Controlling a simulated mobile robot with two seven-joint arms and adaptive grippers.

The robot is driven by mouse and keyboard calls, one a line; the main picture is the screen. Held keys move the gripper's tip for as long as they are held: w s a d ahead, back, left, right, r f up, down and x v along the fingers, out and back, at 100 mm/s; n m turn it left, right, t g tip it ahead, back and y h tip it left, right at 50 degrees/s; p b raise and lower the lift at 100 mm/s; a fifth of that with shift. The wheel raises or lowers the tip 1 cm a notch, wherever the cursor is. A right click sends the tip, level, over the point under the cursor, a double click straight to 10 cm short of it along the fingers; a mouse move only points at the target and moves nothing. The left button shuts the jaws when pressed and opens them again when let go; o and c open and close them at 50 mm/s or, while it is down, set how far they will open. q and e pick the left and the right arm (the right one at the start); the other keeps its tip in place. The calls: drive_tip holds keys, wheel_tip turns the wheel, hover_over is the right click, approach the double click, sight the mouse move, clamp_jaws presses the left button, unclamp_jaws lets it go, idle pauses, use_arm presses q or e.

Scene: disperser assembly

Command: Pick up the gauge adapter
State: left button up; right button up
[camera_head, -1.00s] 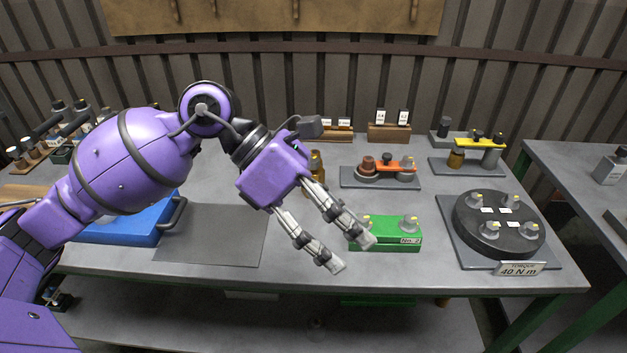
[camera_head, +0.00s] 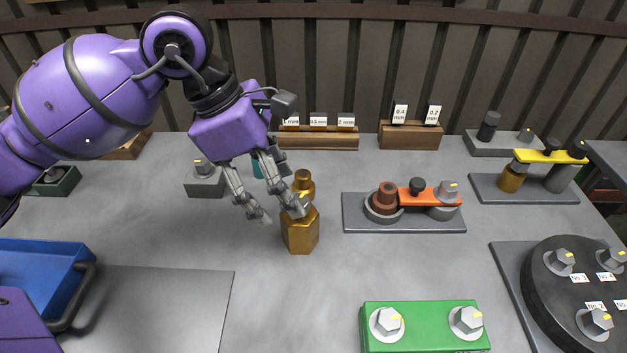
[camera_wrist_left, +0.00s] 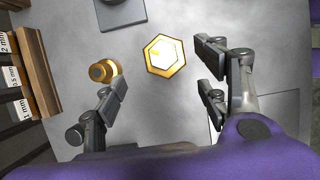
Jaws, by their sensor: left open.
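A brass hexagonal piece (camera_head: 300,236) stands upright on the grey table. A smaller, rounded brass piece (camera_head: 304,181) stands just behind it. No label shows which one is the gauge adapter. My left gripper (camera_head: 281,212) is open and empty, pointing down beside the hexagonal piece. One finger overlaps the hexagonal piece's upper part in the head view; contact cannot be told. In the left wrist view the hexagonal piece (camera_wrist_left: 164,55), with a bright top, lies between the open fingers, a little beyond their tips. The rounded brass piece (camera_wrist_left: 103,71) is by the left finger there. My right gripper is not in view.
An orange-bar fixture (camera_head: 404,225) stands right of the brass pieces. A green block (camera_head: 420,341) with bolts is at the front. Labelled wooden racks (camera_head: 408,136) line the back. A blue tray (camera_head: 40,275) is at the left.

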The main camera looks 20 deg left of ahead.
sight(300, 221)
use_arm(q)
drive_tip(key=shift+s+d+f, duration=0.1)
drive_tip(key=shift+f, duration=0.45)
drive_tip(key=shift+d+f, duration=0.15)
drive_tip(key=shift+f, duration=0.05)
drive_tip(key=x, duration=0.6)
drive_tip(key=shift+s+d+f, duration=0.15)
drive_tip(key=shift+s, duration=0.1)
drive_tip(key=shift+w+d+f, duration=0.1)
drive_tip(key=shift+f, duration=0.25)
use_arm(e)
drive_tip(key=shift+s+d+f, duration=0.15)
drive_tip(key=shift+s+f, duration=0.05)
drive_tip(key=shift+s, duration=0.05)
use_arm(q)
drive_tip(key=shift+c, duration=0.2)
clamp_jaws()
drive_tip(key=shift+r, duration=0.1)
